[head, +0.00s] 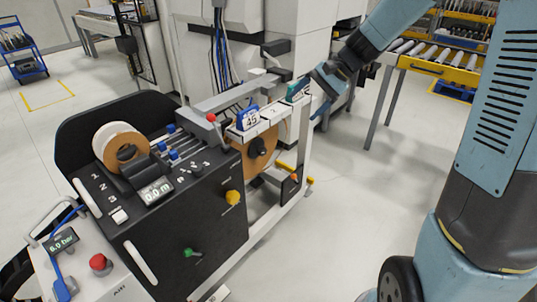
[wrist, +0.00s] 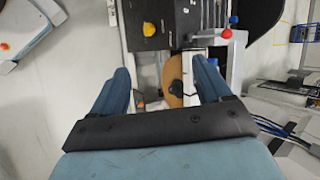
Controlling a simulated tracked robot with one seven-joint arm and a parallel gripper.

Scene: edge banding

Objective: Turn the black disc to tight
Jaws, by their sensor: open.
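A black disc-like hub (head: 257,147) sits at the centre of a brown roll (head: 263,162) on the side of the black machine. In the wrist view the black hub (wrist: 174,95) shows against the brown roll (wrist: 172,72), between my fingers in the picture. I cannot read any tight mark. Another black hub (head: 126,153) is in the white-and-brown roll on top of the machine. My gripper (head: 318,100) is above and to the right of the side roll in the head view. In the wrist view my gripper (wrist: 160,66) is open, with nothing held.
The black machine (head: 190,235) carries a yellow knob (head: 233,197), a green knob (head: 190,252) and a red-topped lever (head: 211,118).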

